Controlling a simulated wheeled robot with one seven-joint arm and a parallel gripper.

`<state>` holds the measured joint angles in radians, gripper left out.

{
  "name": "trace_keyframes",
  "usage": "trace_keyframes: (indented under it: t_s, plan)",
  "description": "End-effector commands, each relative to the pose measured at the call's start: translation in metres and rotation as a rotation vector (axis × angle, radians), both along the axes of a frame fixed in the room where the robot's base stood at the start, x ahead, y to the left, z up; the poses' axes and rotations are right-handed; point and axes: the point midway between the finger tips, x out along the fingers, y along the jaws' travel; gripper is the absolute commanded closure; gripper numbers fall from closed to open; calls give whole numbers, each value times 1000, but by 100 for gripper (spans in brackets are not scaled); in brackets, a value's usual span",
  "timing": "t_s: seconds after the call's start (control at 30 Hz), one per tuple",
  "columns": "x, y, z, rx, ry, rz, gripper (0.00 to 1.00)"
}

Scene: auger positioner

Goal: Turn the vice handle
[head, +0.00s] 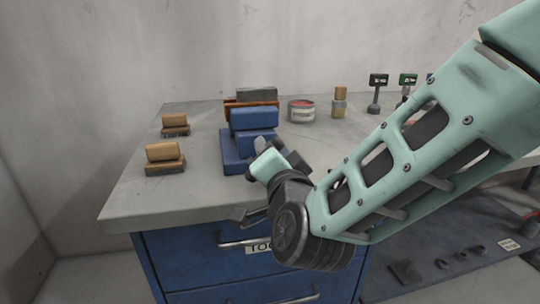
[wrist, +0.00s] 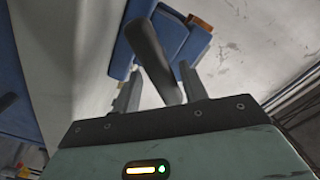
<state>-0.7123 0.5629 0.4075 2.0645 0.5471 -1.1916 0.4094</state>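The blue vice (head: 236,146) stands on the grey workbench, partly hidden behind my gripper and arm in the head view. In the wrist view its blue body (wrist: 172,37) is at the top. The dark grey vice handle (wrist: 153,55) runs from the vice down between my fingers. My gripper (wrist: 160,69) is open around the handle. The handle lies close to the right finger, with a clear gap to the left finger; contact cannot be told. In the head view my gripper (head: 268,145) is just in front of the vice, and the handle is not clearly visible.
The workbench (head: 190,195) has blue drawers (head: 190,255) below its front edge. Two wooden blocks on dark bases (head: 174,121) (head: 164,153) stand at left. Behind are an orange-and-grey block (head: 257,95) and a can (head: 301,111). Small stands (head: 377,92) are at back right.

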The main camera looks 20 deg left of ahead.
Motion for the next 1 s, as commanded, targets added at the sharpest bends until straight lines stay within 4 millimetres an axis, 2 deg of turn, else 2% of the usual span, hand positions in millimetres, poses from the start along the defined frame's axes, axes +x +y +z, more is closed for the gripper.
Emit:
trace_keyframes:
  t_s: [0.3, 0.47, 1.0]
  plan:
    - [-2, 0, 1, 0, -3, 3, 56]
    - [-16, -7, 1, 0, -3, 5, 56]
    - [-119, -70, 1, -1, -3, 6, 56]
